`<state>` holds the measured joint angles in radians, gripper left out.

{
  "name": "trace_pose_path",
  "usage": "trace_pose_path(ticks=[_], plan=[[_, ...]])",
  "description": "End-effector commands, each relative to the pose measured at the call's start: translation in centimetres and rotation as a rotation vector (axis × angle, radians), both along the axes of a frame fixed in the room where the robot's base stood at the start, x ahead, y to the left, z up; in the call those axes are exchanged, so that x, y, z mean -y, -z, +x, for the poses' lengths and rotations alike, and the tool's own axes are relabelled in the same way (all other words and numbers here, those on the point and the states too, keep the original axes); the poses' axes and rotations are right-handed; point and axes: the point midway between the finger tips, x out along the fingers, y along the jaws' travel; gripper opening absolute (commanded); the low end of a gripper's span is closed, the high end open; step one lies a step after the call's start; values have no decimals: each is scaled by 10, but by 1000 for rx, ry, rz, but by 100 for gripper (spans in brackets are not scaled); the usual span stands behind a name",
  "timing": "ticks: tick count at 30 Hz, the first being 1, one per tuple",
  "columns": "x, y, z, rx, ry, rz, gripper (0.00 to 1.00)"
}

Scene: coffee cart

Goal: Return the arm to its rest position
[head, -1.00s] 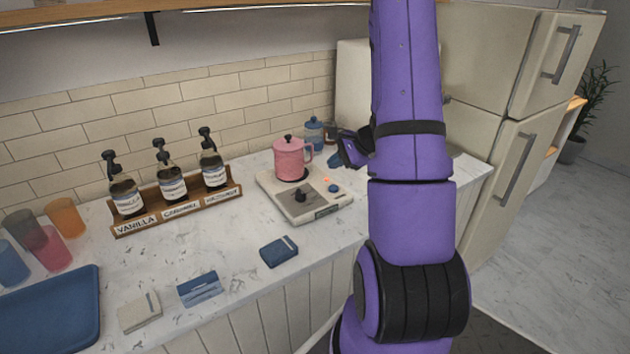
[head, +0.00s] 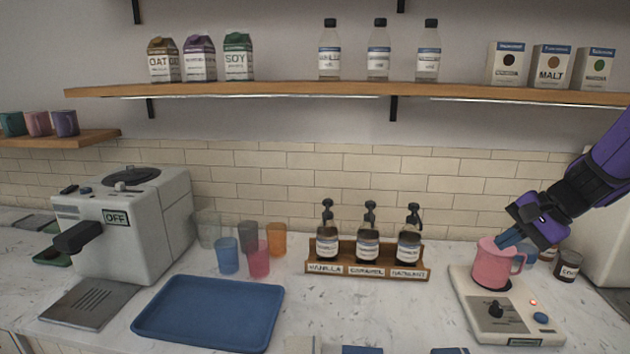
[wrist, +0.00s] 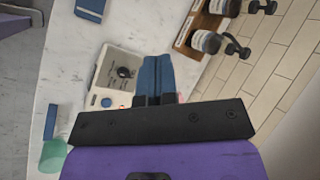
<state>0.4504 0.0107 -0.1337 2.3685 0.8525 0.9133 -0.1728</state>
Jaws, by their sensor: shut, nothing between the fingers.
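My purple arm (head: 603,160) reaches in from the right edge in the head view. My gripper (head: 506,242) has blue fingers and sits just above the pink pitcher (head: 493,268), close to its top. In the wrist view the blue fingers (wrist: 157,75) lie together with nothing between them. The pitcher stands on the white hot plate (head: 510,318), and its lid does not show in the head view behind the fingers. I cannot tell whether the fingers touch the pitcher.
A syrup rack (head: 367,270) stands left of the hot plate. A blue tray (head: 208,312), several coloured cups (head: 259,262) and a grey coffee machine (head: 135,225) are farther left. A dark jar (head: 567,266) stands right of the pitcher. A shelf (head: 350,92) runs above.

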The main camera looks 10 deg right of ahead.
Motion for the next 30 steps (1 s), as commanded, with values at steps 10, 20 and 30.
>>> trace_pose_path(ticks=[10, 20, 30], plan=[[-77, -59, -61, 86, -379, -293, 0], [-112, -95, -126, 202, -657, -616, 0], [-118, -112, -165, 297, -786, -846, 0]])
